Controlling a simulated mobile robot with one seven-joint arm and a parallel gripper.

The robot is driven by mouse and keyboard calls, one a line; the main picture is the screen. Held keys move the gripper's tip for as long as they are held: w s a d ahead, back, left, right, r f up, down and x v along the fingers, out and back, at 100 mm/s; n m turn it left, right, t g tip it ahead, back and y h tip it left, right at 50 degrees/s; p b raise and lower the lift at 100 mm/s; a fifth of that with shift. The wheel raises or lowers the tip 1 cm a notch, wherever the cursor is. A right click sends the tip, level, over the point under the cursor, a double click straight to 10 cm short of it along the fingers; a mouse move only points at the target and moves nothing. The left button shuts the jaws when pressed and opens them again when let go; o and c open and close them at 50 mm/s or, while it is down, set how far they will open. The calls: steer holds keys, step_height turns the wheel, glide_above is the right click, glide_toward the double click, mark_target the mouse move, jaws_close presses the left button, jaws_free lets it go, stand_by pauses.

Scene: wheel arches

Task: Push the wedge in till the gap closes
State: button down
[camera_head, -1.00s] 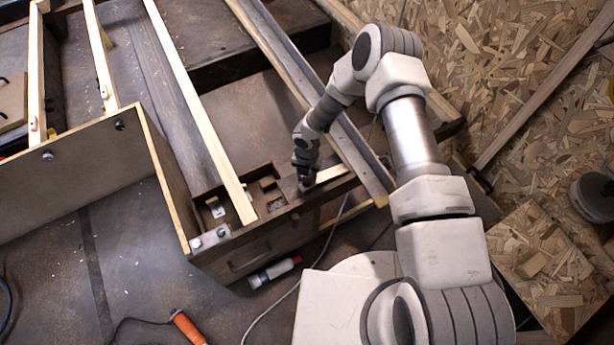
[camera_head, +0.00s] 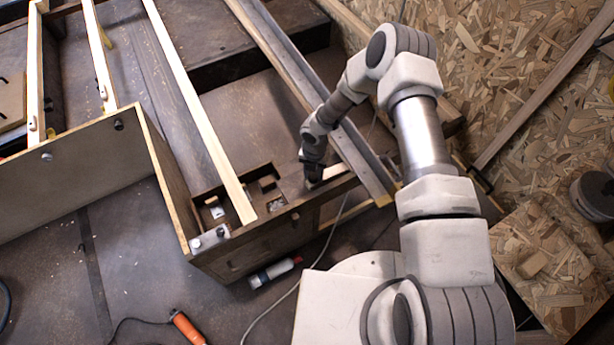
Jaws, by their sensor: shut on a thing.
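My gripper (camera_head: 313,181) points down at the right part of the dark wooden bench frame, near the grey metal rail. It is shut on a small pale wooden piece, which I take to be the wedge (camera_head: 336,171). The wedge's pale top shows just right of the fingers and runs toward the rail. The fingers hide its left end. The gap at the wedge's tip is too small and too covered to make out.
The long grey metal rail (camera_head: 358,158) slants past my gripper on its right. A pale batten (camera_head: 205,120) lies to the left. A bottle with a red cap (camera_head: 272,273) and an orange-handled tool (camera_head: 187,328) lie on the floor in front. A cable (camera_head: 300,283) runs nearby.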

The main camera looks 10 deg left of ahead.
steer(key=shift+w+d, duration=0.9)
steer(key=shift+d, duration=0.25)
steer(key=shift+c, duration=2.3)
jaws_free()
steer(key=shift+a, duration=0.1)
step_height(320, 180, up, 18)
steer(key=p, duration=0.4)
steer(key=shift+f+p, duration=0.25)
steer(key=shift+p, duration=0.1)
steer(key=shift+r, duration=0.1)
